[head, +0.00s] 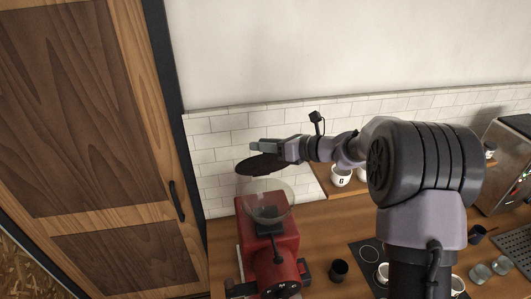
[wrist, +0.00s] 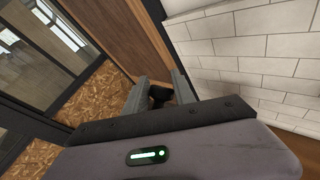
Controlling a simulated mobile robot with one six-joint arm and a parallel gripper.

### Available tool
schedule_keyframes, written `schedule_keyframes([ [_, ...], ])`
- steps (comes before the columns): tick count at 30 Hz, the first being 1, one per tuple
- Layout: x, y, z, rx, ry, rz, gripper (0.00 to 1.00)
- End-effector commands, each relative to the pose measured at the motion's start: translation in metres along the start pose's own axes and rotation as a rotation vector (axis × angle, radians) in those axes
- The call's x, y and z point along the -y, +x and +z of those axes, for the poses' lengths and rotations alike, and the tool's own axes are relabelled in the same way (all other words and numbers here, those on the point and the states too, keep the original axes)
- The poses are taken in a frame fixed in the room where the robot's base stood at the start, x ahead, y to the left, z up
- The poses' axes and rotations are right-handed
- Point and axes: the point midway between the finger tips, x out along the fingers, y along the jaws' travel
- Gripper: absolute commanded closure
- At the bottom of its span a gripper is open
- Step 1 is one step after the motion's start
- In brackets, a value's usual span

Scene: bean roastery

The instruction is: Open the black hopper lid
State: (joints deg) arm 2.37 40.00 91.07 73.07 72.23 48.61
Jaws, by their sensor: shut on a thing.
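The black hopper lid (head: 262,164) is a flat dark disc in the head view. It is tilted and sits above the clear hopper (head: 268,202) of a red grinder (head: 268,246), with a gap between lid and hopper at the near side. My gripper (head: 268,146) is at the top of the lid and shut on it. In the wrist view a small black part (wrist: 160,95) of the lid shows between my two fingers (wrist: 157,92). Most of the lid is hidden there. Whether its far edge touches the hopper rim, I cannot tell.
The grinder stands on a wooden counter (head: 335,222) against a white tiled wall (head: 222,140). White mugs (head: 341,177) stand behind my arm. A dark cup (head: 339,269) is to the grinder's right. A wooden door (head: 85,110) is at the left.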

Motion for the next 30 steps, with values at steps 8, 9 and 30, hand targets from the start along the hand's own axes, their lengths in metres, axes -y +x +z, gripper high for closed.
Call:
schedule_keyframes([
  [8, 0.012, 0.011, 0.009, -0.005, -0.002, -0.003, 1.00],
  [9, 0.013, 0.012, 0.009, -0.005, -0.001, -0.003, 1.00],
  [30, 0.018, 0.016, 0.008, -0.010, 0.001, -0.004, 0.58],
])
